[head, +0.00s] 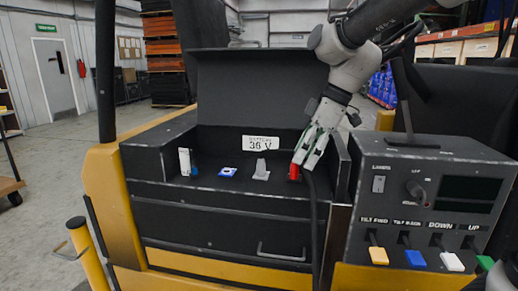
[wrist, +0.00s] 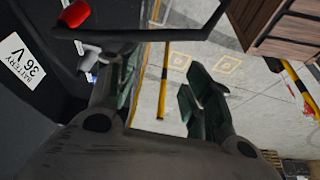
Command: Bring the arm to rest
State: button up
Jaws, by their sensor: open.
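My gripper (head: 313,148) hangs from my arm over the right part of the battery recess, pointing down. In the wrist view its dark green fingers (wrist: 160,92) stand apart with nothing between them. A red connector (head: 295,172) sits at the right of the recess, just beside or behind the fingertips in the head view. In the wrist view the red connector (wrist: 75,13) lies left of the fingers, outside them. A black cable (head: 314,225) hangs down the front near it.
The recess holds a white cylinder (head: 184,162), a blue piece (head: 228,171) and a grey piece (head: 261,171), under a raised black lid (head: 260,85). A control panel (head: 425,205) with several levers stands close on the right. A yellow post (head: 90,255) stands at left; floor beyond is open.

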jog(key=s+d+f+m+t+h, duration=0.1)
jog(key=s+d+m+h, duration=0.1)
jog(key=s+d+m, duration=0.5)
jog(key=s+d+f+m+t+h, duration=0.1)
jog(key=s+d+m, duration=0.7)
jog(key=d, duration=0.9)
jog(key=s+t+h, duration=0.1)
jog(key=s, duration=0.2)
jog(key=shift+s+d+m, duration=0.25)
jog(key=shift+d+m, duration=0.05)
jog(key=shift+d+t, duration=0.15)
jog(key=shift+t, duration=0.15)
jog(key=shift+c, duration=0.4)
